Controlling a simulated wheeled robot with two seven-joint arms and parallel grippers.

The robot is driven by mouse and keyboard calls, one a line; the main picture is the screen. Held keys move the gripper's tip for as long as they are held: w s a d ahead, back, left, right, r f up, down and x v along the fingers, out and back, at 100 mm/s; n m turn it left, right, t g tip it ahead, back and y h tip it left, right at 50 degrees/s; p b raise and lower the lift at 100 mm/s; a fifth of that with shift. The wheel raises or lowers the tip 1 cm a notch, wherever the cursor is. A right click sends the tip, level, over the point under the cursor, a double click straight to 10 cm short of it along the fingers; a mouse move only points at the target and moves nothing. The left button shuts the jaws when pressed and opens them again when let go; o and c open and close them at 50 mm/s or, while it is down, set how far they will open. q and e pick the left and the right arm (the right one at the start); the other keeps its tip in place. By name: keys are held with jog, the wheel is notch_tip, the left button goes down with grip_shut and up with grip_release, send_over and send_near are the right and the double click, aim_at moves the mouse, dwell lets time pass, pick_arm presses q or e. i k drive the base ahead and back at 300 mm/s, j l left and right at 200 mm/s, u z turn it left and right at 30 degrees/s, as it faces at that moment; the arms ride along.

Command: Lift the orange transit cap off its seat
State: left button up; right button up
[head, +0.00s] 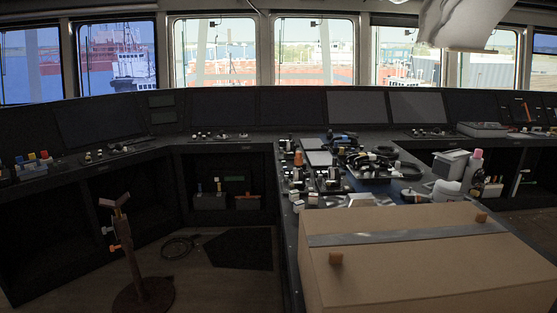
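A small upright orange piece (299,158) stands on the centre console among several small dark and white fittings. It may be the orange transit cap, but it is too small to make out a seat under it. Another small orange part (114,247) sits on the side of a dark pedestal stand (135,262) at the left. I cannot tell for certain which is the cap. Neither of my grippers shows in the head view.
A large cardboard box (420,255) with grey tape and two small brown blocks fills the front right. Black cable coils (365,160), a white container (447,190) and bottles (473,170) crowd the console. Open floor (215,285) lies between stand and console.

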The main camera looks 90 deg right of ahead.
aim_at(298, 159)
jog(key=i+l+z, duration=0.15)
jog(key=i+z, duration=0.15)
jog(key=z, duration=0.15)
jog(key=i+z, duration=0.65)
jog(key=z, duration=0.2)
jog(key=i+j+z, duration=0.25)
jog(key=z, duration=0.2)
jog(key=i+l+z, duration=0.25)
jog(key=i+z, duration=0.7)
jog(key=i, duration=0.15)
jog(key=i+j+z, duration=0.15)
jog(key=i+z, duration=0.65)
jog(key=i, duration=0.75)
